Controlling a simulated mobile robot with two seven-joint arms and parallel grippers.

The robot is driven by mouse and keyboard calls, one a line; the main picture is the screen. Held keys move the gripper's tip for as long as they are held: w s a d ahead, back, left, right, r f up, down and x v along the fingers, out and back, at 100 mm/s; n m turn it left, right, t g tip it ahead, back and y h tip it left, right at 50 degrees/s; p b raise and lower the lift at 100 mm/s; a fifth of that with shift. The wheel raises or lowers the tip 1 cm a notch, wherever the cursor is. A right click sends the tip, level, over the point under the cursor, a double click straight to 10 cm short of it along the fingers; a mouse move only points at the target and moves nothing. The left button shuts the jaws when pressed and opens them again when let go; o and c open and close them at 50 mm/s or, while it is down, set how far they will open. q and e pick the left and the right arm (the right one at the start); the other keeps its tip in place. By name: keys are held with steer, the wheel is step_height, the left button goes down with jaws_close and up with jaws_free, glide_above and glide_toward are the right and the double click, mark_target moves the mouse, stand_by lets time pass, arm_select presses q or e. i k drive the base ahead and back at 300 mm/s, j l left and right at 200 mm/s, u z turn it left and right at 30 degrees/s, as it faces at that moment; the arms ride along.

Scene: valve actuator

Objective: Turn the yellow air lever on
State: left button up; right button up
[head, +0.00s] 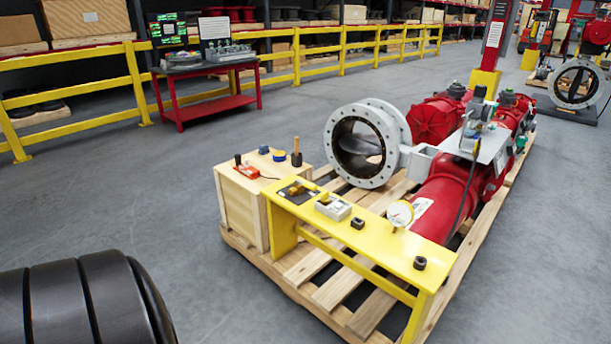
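A small yellow lever (297,190) sits on a dark plate (286,194) at the left end of the yellow bench (375,238). It looks like the air lever, but it is too small to tell its exact setting. Next to it on the bench are a light grey box (333,207), a small black knob (357,222), a round white gauge (400,213) and another black knob (420,262). Neither of my grippers is in view.
A wooden crate (240,208) with small tools stands left of the bench. The red valve actuator (447,195) with its grey flanged valve (345,150) lies on a pallet (310,290) behind it.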

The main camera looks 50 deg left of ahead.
mark_target(307, 185)
steer(key=j+z, duration=0.2)
steer(key=j, duration=2)
